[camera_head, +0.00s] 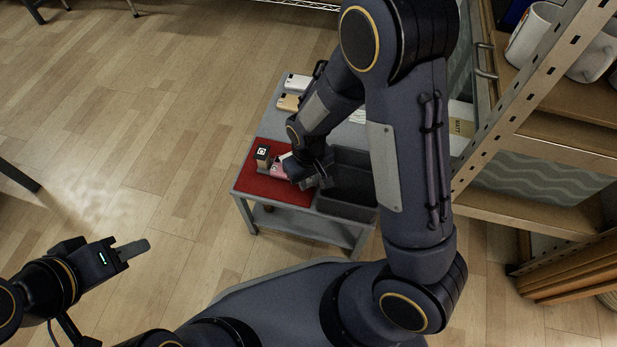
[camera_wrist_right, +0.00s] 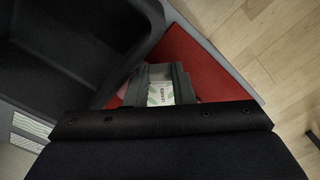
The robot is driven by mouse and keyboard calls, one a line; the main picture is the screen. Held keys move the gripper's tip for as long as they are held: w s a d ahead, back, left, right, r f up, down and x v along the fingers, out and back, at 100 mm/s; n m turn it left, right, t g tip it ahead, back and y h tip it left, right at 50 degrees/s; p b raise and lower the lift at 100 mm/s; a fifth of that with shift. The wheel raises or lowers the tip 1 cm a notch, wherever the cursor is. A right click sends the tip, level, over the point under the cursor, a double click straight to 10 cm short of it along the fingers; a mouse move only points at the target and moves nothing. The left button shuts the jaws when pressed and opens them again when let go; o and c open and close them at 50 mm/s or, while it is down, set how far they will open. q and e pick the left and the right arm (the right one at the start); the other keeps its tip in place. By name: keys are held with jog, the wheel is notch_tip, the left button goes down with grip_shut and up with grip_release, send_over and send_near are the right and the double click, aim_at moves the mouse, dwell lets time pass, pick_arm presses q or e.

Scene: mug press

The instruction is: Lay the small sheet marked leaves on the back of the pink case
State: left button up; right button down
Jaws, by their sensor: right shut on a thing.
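The small sheet marked leaves (camera_wrist_right: 160,92) is white with green leaf prints. In the right wrist view it sits between the fingers of my right gripper (camera_wrist_right: 162,74), which is shut on it. In the head view my right gripper (camera_head: 312,178) is over the right part of the red mat, beside the pink case (camera_head: 280,169). The case is partly hidden by the gripper, and only a sliver of pink shows in the wrist view (camera_wrist_right: 123,90). I cannot tell whether the sheet touches the case. My left gripper (camera_head: 134,249) is far left, over the floor, seen edge-on.
The red mat (camera_head: 262,187) lies on a grey cart with a dark bin (camera_head: 345,185) at its right. A small black-and-tan block (camera_head: 262,155) stands left of the case. White and tan cases (camera_head: 297,83) lie behind. A mug shelf (camera_head: 560,140) stands at the right.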

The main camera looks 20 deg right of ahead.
jog(key=shift+f+b, duration=0.3)
jog(key=shift+f, duration=0.15)
jog(key=c, duration=1.2)
grip_release()
jog(key=shift+o, duration=0.2)
notch_tip(320, 180, up, 7)
jog(key=p, duration=0.3)
jog(key=shift+r+p, duration=0.1)
jog(key=shift+p, duration=0.25)
jog(key=shift+a+r, duration=0.15)
jog(key=shift+r, duration=0.2)
